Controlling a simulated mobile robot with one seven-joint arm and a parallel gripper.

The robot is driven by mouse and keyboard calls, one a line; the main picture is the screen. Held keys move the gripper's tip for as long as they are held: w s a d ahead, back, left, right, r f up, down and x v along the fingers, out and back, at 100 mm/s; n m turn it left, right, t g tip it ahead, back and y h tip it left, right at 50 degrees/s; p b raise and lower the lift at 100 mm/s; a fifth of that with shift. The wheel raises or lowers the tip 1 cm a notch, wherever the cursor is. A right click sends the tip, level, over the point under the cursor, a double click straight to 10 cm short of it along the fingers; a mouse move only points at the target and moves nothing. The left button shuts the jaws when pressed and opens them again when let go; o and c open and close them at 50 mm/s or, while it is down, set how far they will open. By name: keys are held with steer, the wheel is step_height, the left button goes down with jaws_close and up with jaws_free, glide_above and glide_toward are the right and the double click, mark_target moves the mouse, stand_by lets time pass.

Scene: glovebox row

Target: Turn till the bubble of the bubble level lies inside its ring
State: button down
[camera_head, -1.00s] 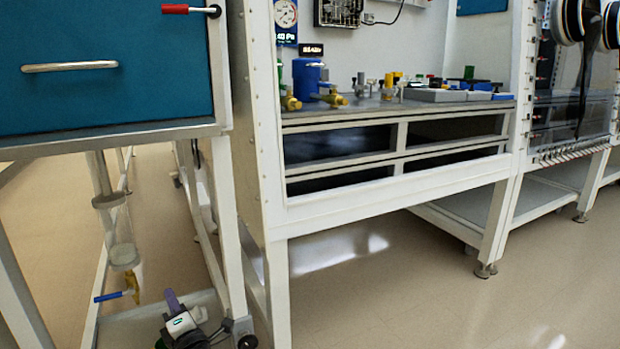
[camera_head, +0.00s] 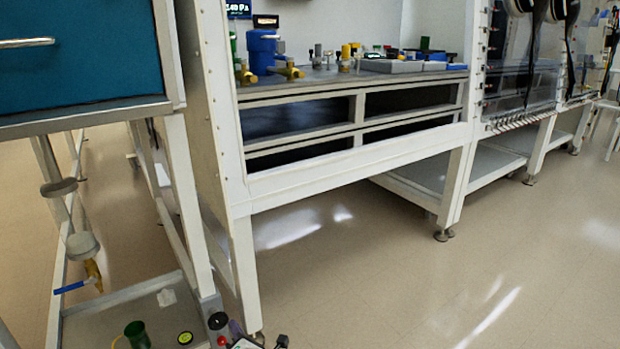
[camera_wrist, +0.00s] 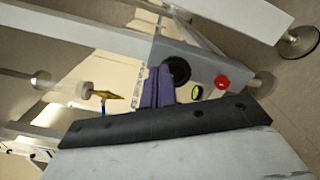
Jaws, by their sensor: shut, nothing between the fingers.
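The bubble level (camera_head: 185,338) is a small round yellow-green disc with a dark rim at the bottom of the head view, on the grey lower shelf. It also shows in the wrist view (camera_wrist: 197,92), on a grey panel. It is too small to tell where its bubble lies against the ring. My gripper (camera_wrist: 158,72), with purple fingers, is shut and empty. In the wrist picture it appears left of the level and apart from it. In the head view my gripper (camera_head: 237,328) shows only partly at the bottom edge, to the right of the level.
A black round knob (camera_head: 218,321) and a red button (camera_head: 222,340) sit right of the level. A green cup (camera_head: 137,336) stands left of it. A brass valve with a blue lever (camera_head: 93,274) hangs above the shelf. White frame legs (camera_head: 190,205) flank this area. Open floor (camera_head: 370,290) lies right.

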mark_target(218, 321)
steer(key=shift+b+x, duration=0.75)
steer(key=shift+x, duration=1.9)
